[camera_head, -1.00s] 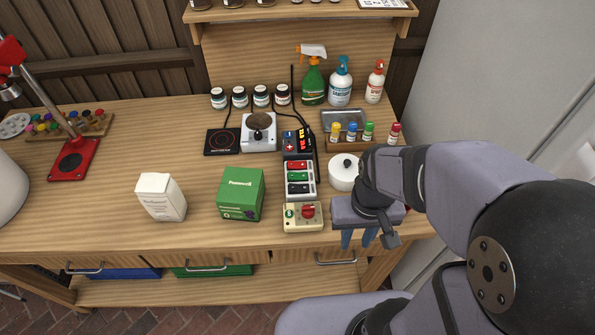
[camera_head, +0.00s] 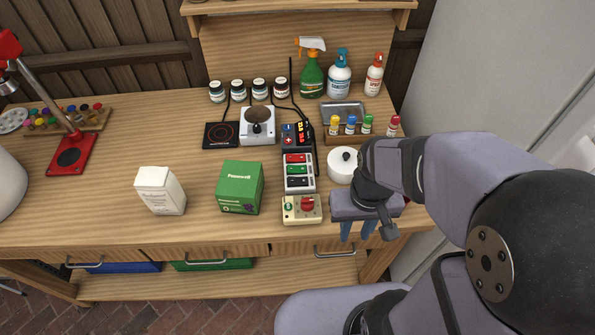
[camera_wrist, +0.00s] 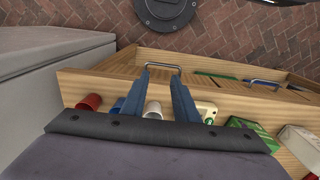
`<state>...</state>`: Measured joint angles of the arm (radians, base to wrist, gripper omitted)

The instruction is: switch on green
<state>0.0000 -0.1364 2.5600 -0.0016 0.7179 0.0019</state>
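A pale switch strip (camera_head: 284,178) lies right of the table's middle. It bears a red switch (camera_head: 296,158), a green switch (camera_head: 297,169) and a black switch (camera_head: 298,181), one before the other. The green one is in the middle; whether it is on or off is too small to tell. My gripper (camera_head: 358,230) is to the right and in front of the strip, by the table's front edge. Its two blue fingers are apart and point down; in the wrist view the gripper (camera_wrist: 162,72) is open and nothing is held between the fingertips.
A cream box with a red knob (camera_head: 302,210) stands in front of the strip. A white lidded pot (camera_head: 341,166) is to its right, a green box (camera_head: 240,188) to its left. A digital controller (camera_head: 292,137) sits behind.

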